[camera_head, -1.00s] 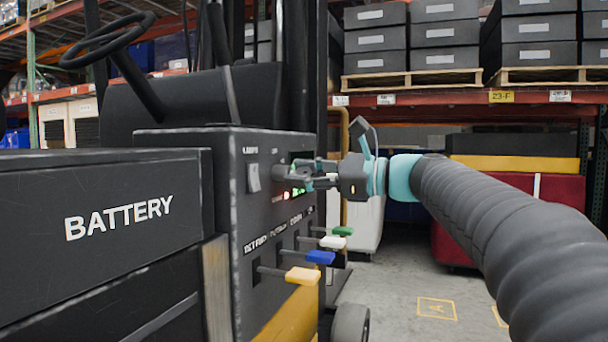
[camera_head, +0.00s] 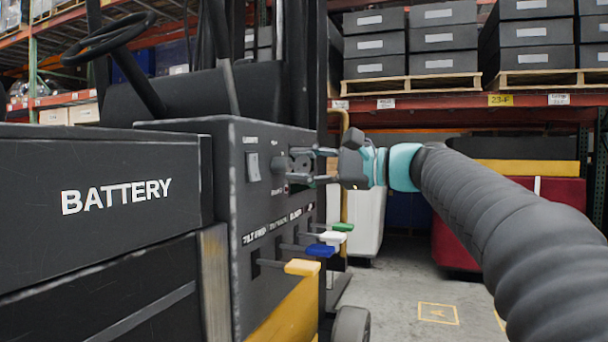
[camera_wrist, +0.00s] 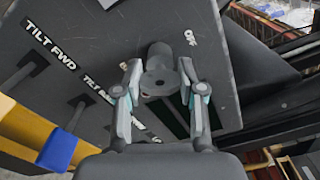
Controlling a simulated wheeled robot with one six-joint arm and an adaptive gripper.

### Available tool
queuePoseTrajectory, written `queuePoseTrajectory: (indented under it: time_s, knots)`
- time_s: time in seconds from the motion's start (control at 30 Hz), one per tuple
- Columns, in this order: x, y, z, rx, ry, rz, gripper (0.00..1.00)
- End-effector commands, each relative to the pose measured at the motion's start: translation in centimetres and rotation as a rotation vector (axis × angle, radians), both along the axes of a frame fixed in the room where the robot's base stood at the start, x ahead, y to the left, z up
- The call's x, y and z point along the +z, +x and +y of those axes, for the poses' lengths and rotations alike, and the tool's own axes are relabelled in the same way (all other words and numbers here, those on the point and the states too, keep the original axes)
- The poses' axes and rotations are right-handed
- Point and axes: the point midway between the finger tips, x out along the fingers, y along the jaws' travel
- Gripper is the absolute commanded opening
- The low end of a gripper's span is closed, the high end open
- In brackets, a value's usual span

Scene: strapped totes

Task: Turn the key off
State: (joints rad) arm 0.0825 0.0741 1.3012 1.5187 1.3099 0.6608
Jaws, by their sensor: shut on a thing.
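The key (camera_wrist: 160,68) shows in the wrist view as a grey round piece standing out from the dark control panel (camera_wrist: 105,30). My gripper (camera_wrist: 160,92) has one finger on each side of it and is shut on it. In the head view my gripper (camera_head: 298,167) reaches the panel (camera_head: 234,215) from the right, level with it. The fingers hide most of the key there, so its exact angle is unclear. No lit indicator shows on the panel.
Below the key, levers with yellow (camera_head: 302,267), blue (camera_head: 320,250), white (camera_head: 333,238) and green (camera_head: 343,227) knobs stick out. A rocker switch (camera_head: 252,167) is left of the key. The battery box (camera_head: 105,200) is at left. Floor (camera_head: 400,290) at right is open.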

Motion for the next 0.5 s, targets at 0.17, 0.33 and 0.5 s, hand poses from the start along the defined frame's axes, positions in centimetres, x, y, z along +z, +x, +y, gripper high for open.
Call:
queuePoseTrajectory:
  time_s: [0.17, 0.33, 0.5]
  knots:
    - [-0.34, -0.03, 0.03, 0.002, -0.055, -0.147, 0.04]
    - [-0.31, -0.01, 0.04, 0.002, -0.099, -0.266, 0.04]
    - [-0.27, 0.00, 0.03, 0.002, -0.131, -0.355, 0.04]
